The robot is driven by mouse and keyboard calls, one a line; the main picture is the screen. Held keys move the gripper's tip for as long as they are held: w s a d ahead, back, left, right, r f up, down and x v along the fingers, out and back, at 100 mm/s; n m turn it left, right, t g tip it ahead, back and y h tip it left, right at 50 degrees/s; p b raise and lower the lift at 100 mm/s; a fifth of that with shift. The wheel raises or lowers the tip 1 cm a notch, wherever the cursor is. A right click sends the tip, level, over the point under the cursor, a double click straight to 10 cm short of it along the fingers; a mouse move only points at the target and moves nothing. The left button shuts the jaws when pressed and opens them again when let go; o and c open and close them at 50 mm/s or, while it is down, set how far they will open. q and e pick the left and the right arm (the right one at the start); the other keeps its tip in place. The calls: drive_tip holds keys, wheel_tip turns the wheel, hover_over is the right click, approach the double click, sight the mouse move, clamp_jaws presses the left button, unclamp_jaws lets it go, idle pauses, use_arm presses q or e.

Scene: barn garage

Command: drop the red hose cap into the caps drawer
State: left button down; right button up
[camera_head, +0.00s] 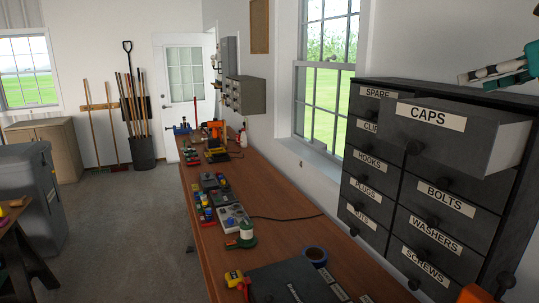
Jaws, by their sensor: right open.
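The caps drawer (428,117), labelled CAPS, is the top right drawer of a dark cabinet. It is pulled out, with its grey side showing; its inside is hidden from this low angle. My right gripper (477,80) comes in from the right edge, above the drawer's far part in the picture. Its fingers are open, with teal and black-and-white parts. I cannot make out the red hose cap, either at the gripper or on the bench. My left gripper is not in view.
The cabinet (372,160) has other labelled, shut drawers with round knobs. The floor (130,220) left of the bench is clear.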

drive_tip(key=v, duration=1.1)
drive_tip(key=shift+s, duration=0.35)
drive_tip(key=shift+d+r, duration=0.1)
drive_tip(key=shift+d, duration=0.1)
